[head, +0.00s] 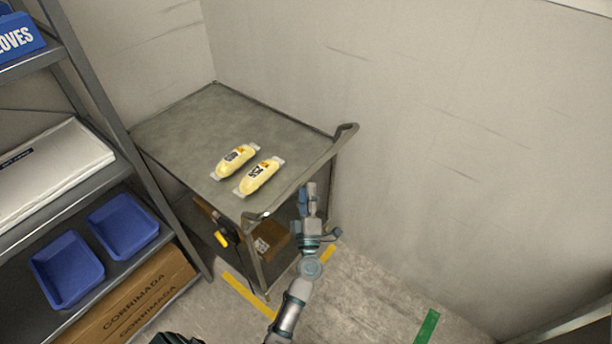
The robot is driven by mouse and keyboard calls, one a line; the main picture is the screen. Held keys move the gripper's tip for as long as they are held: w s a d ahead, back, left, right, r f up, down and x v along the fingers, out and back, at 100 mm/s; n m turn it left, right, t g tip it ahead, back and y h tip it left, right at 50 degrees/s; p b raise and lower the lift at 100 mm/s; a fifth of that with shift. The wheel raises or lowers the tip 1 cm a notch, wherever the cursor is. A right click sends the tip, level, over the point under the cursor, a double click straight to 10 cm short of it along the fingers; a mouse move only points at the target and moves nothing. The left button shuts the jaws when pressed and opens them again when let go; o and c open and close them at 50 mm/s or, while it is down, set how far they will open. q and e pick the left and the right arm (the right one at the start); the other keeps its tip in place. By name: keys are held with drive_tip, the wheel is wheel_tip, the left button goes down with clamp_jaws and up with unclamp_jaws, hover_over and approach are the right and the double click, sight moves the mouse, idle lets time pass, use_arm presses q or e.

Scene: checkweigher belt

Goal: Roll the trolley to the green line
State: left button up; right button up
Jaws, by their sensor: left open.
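The trolley (190,120) stands against the walls in the corner, with a grey top, a lower shelf and a raised push handle (322,161) along its right end. Two yellow packs, one nearer the back (234,161) and one nearer the handle (259,177), lie on its top. My left gripper (308,188) is open beside the handle, on its outer side. I cannot tell whether it touches the bar. The green line (427,326) is a short strip on the floor at the lower right.
A shelf rack (110,115) stands close on the left with blue trays (124,224) and cardboard boxes (135,300). A brown box (270,238) sits low in the trolley. Yellow floor marks (248,296) lie by the trolley. The floor between trolley and green line looks clear.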

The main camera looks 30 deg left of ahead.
sight(307, 177)
use_arm(q)
drive_tip(key=x, duration=0.4)
drive_tip(key=shift+w+d+r, duration=0.1)
drive_tip(key=shift+w+d, duration=0.1)
drive_tip(key=shift+w+a+r, duration=0.1)
drive_tip(key=shift+w+a, duration=0.1)
drive_tip(key=shift+a, duration=0.05)
drive_tip(key=shift+w+a, duration=0.1)
drive_tip(key=shift+a, duration=0.4)
drive_tip(key=shift+d, duration=0.35)
clamp_jaws()
